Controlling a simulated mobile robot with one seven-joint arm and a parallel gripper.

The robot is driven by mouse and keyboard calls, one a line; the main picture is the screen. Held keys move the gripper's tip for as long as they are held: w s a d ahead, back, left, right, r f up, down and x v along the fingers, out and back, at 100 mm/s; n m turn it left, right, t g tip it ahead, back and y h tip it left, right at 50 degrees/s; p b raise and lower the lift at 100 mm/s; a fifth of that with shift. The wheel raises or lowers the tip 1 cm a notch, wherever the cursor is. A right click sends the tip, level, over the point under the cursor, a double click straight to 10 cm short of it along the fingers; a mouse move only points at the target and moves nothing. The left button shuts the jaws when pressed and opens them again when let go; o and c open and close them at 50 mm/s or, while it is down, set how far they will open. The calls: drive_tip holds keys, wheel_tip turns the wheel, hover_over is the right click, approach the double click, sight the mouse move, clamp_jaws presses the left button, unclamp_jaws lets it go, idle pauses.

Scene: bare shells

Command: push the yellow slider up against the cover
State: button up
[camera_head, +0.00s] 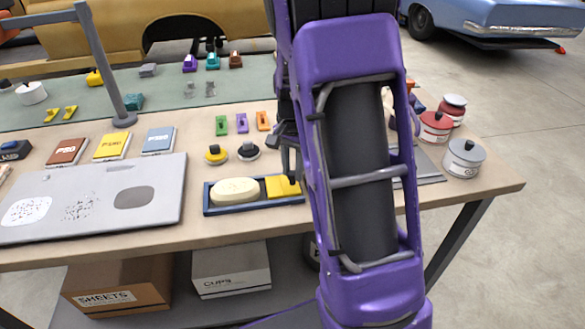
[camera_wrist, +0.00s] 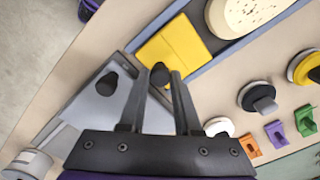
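The yellow slider (camera_head: 283,188) lies at the right end of a blue tray (camera_head: 255,206); it also shows in the wrist view (camera_wrist: 172,46). A line crosses its yellow face. A black knob (camera_wrist: 160,75) stands at its near edge. A cream oval piece (camera_head: 235,191) lies in the tray beside the slider, on its left. I cannot tell which part is the cover. My gripper (camera_wrist: 158,75) is over the slider's right end, its fingers apart with the knob showing between the tips. Contact cannot be made out. My arm hides part of the bench in the head view.
A grey plate with a black knob (camera_wrist: 107,84) lies close beside my gripper. Yellow (camera_head: 215,154) and black (camera_head: 247,151) round knobbed pieces stand behind the tray. A large grey panel (camera_head: 150,215) lies left. Tins (camera_head: 464,158) stand at the right. Bare bench lies before the tray.

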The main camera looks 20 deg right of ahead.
clamp_jaws()
idle(1.0)
